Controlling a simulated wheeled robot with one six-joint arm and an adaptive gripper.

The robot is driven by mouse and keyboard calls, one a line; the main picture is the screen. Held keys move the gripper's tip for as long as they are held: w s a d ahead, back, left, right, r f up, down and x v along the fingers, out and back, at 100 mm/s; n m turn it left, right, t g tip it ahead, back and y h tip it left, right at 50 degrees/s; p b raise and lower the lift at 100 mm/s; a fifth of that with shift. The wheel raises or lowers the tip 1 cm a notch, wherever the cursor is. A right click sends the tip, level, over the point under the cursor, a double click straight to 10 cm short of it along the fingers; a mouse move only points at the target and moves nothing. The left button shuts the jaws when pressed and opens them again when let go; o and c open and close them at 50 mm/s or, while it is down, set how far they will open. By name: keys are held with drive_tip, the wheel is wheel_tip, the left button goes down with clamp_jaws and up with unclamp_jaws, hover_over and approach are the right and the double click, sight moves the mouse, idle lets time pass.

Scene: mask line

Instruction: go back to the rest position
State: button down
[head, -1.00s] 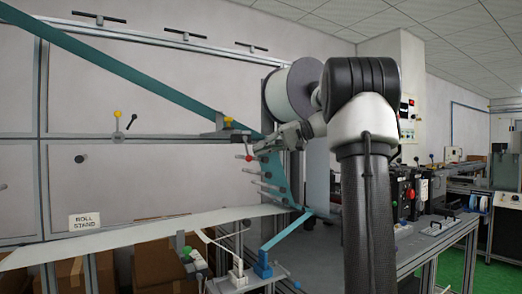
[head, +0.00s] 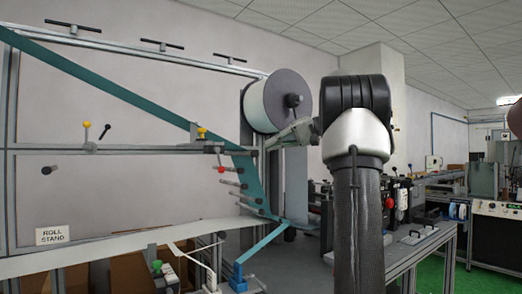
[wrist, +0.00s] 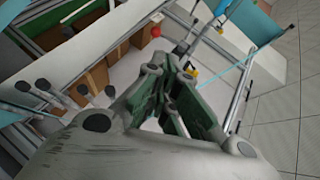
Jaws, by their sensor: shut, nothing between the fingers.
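My arm (head: 358,140) rises in the middle of the head view and bends over at the top. My gripper (head: 272,146) points left from it, just below the white roll (head: 275,102) on the stand. In the wrist view my gripper (wrist: 172,62) is shut and empty, its green-lined fingers over the line's frame. I cannot tell the exact gap between it and the frame or the teal web (head: 245,180).
The roll stand's metal frame (head: 100,150), with rods and a red knob (head: 221,169), stands left of my arm. A bench with machines (head: 400,240) is at right. Green floor (head: 425,278) shows at lower right; pale tiled floor (wrist: 285,115) shows in the wrist view.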

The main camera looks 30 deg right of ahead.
drive_tip(key=shift+s+d+r, duration=0.15)
drive_tip(key=shift+s+d, duration=0.05)
drive_tip(key=shift+d, duration=0.05)
idle(0.4)
